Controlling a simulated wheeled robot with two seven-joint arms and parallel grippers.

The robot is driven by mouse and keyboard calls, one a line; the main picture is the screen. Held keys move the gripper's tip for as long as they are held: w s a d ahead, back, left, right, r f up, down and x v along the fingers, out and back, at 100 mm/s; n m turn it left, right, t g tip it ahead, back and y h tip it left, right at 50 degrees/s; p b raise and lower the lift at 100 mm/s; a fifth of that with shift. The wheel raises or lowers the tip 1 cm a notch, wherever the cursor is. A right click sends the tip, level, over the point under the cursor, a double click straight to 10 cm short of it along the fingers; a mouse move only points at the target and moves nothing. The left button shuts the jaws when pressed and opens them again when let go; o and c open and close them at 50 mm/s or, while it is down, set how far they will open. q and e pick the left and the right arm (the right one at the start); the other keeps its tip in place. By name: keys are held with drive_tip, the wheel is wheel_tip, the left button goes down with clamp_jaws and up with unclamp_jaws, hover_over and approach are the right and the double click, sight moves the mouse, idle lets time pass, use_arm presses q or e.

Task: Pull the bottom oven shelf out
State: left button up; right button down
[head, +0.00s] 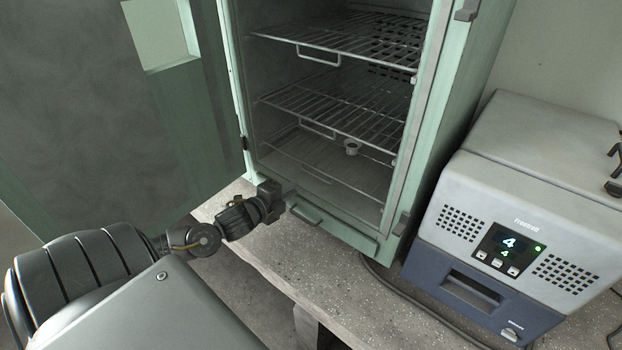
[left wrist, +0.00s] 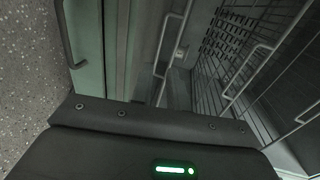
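The green oven (head: 436,130) stands open, with wire shelves inside. The bottom oven shelf (head: 335,166) is low in the cavity, inside the oven; its front is dim. In the left wrist view, rotated, a shelf handle (left wrist: 172,42) shows beside the oven's inner edge, apparently the lowest one. My left gripper (head: 271,201) is at the oven's lower left front corner, beside the bottom handle bar (head: 305,215) under the opening. Its fingers are not distinct in either view, so I cannot tell whether it is open. My right gripper is not in view.
The middle shelf (head: 335,105) and top shelf (head: 340,38) are above, each with a front handle. The open door (head: 105,115) blocks the left. A grey-blue device (head: 545,200) stands right on the speckled bench (head: 290,258); a cable runs between.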

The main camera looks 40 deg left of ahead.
use_arm(q)
drive_tip(key=shift+w+f+p, duration=0.3)
drive_tip(key=shift+w+f, duration=0.05)
drive_tip(key=shift+w, duration=1.3)
drive_tip(key=shift+w+f+p, duration=0.3)
drive_tip(key=shift+w, duration=1.3)
drive_tip(key=shift+w+f+p, duration=0.3)
drive_tip(key=shift+w+f, duration=0.05)
drive_tip(key=shift+w, duration=1.3)
clamp_jaws()
